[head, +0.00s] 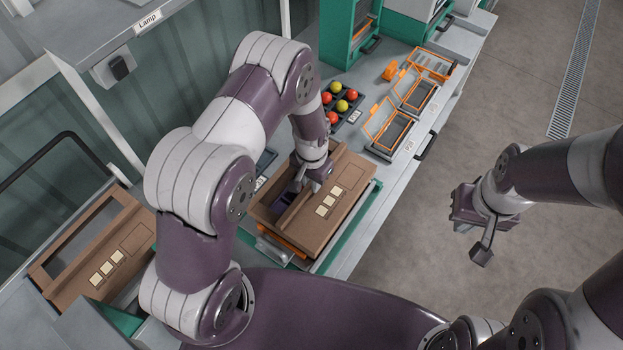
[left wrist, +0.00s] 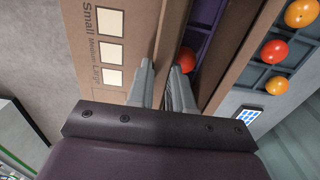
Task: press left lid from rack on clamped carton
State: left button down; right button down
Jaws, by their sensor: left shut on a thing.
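A brown cardboard lid (head: 335,210) with three pale label squares and a window lies over the carton at the clamp, in the middle of the head view. In the left wrist view the lid (left wrist: 135,20) fills the upper middle. My left gripper (head: 308,182) is shut on a strip of the lid beside its window; its fingers (left wrist: 165,82) stand on both sides of it. Through the window I see the purple inside of the carton (left wrist: 196,38) and a red tomato (left wrist: 186,61). Whether the lid is fully seated is unclear. My right gripper (head: 473,240) is open and empty above the floor.
Another brown lid (head: 70,285) with a window lies at the left. A dark tray (head: 355,117) of red and yellow tomatoes stands behind the carton. Orange-framed holders (head: 385,125) and green machines (head: 340,45) stand farther back. The floor at the right is clear.

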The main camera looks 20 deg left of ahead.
pick_arm(q)
jog(key=shift+f+b, duration=0.9)
jog(key=shift+f, duration=0.25)
jog(key=c, duration=0.9)
grip_release()
jog(key=shift+c, duration=0.2)
jog(key=c, duration=0.3)
jog(key=shift+r, duration=0.15)
notch_tip(320, 180, up, 8)
jog(key=p, duration=0.7)
jog(key=shift+r, duration=0.25)
jog(key=shift+f, duration=0.1)
